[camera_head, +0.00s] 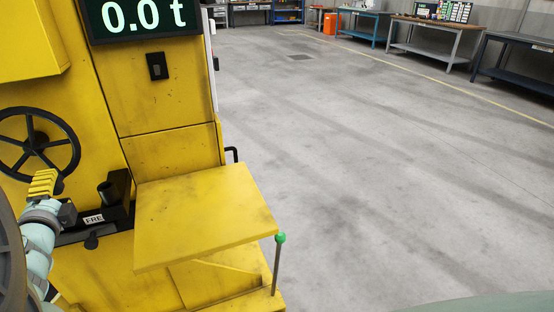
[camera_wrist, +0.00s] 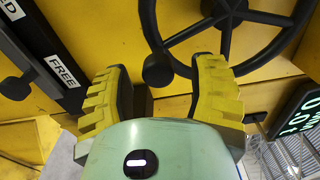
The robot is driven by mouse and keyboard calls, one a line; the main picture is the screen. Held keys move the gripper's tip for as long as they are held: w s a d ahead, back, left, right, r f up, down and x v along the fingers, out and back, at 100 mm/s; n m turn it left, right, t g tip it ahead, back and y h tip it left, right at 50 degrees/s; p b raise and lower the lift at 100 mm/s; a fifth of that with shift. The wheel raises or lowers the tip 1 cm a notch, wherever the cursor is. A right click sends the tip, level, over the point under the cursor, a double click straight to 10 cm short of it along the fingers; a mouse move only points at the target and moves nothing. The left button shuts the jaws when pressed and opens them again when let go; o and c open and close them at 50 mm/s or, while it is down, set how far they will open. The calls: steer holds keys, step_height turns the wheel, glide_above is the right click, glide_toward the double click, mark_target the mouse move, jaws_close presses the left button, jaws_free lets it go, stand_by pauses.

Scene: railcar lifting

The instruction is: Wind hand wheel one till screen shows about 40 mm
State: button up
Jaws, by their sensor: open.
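A black spoked hand wheel (camera_head: 38,138) is on the yellow machine's face at the left of the head view. It fills the top of the wrist view (camera_wrist: 231,12), with a dark round handle knob (camera_wrist: 157,69) at its rim. My gripper (camera_head: 43,184) has yellow ribbed fingers and is just below the wheel. In the wrist view its fingers (camera_wrist: 162,72) are apart, with the knob showing between them; contact cannot be told. The screen (camera_head: 145,16) reads 0.0 t, its top cut off; no mm figure shows. It appears partly in the wrist view (camera_wrist: 294,112).
A yellow shelf (camera_head: 205,215) juts out right of my gripper, with a green-knobbed rod (camera_head: 279,239) at its corner. A black slotted lever plate (camera_wrist: 40,55) labelled FREE lies beside my gripper. Workbenches (camera_head: 437,40) stand far back; the grey floor between is clear.

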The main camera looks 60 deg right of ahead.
steer(key=v, duration=0.8)
steer(key=shift+s+a, duration=0.3)
